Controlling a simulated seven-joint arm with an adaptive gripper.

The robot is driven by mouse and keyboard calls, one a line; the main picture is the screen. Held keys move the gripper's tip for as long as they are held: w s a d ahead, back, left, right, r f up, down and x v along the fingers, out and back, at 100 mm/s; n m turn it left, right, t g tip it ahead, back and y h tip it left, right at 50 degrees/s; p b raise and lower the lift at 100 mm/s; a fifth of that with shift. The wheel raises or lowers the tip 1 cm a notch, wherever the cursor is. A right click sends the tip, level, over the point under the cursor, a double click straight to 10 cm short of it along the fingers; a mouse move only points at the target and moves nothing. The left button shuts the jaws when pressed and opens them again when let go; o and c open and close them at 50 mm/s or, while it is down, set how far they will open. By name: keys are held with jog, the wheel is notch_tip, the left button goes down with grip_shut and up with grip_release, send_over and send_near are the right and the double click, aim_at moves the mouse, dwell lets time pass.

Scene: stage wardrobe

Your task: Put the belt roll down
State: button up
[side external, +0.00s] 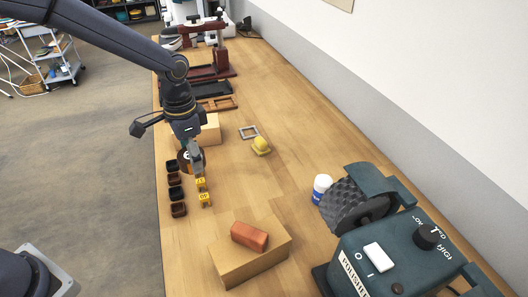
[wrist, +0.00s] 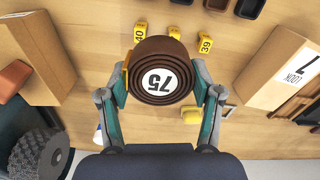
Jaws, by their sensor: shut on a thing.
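The belt roll is a brown coil with a white label reading 75. In the wrist view the belt roll (wrist: 160,49) sits between the two fingers of my gripper (wrist: 163,86), which is shut on its sides. In the side view the belt roll (side external: 183,161) shows dark and partly hidden by my gripper (side external: 191,162). It appears held above the table; the exact gap is unclear. Yellow number tags stand near it: tag 40 (wrist: 140,32), tag 39 (wrist: 205,43) and one between them (wrist: 174,31). The side view also shows yellow tags (side external: 205,199).
Several small dark trays (side external: 178,209) line the table's left edge. A box marked LOOK 7 (wrist: 283,72) stands behind my gripper. A wooden block (side external: 245,265) carries a reddish brick (side external: 249,236). A polisher (side external: 400,250) fills the near right. The middle table is mostly clear.

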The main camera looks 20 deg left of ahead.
jog(key=w+d+f, duration=0.1)
jog(key=w+f, duration=0.3)
jog(key=w, duration=0.3)
send_over(230, 172)
notch_tip(230, 172, down, 4)
jog(key=shift+a+f, duration=0.1)
jog(key=shift+f, duration=0.15)
jog(key=shift+w+f, duration=0.1)
jog(key=shift+f, duration=1.55)
jog(key=shift+f, duration=0.1)
jog(key=o, duration=1.2)
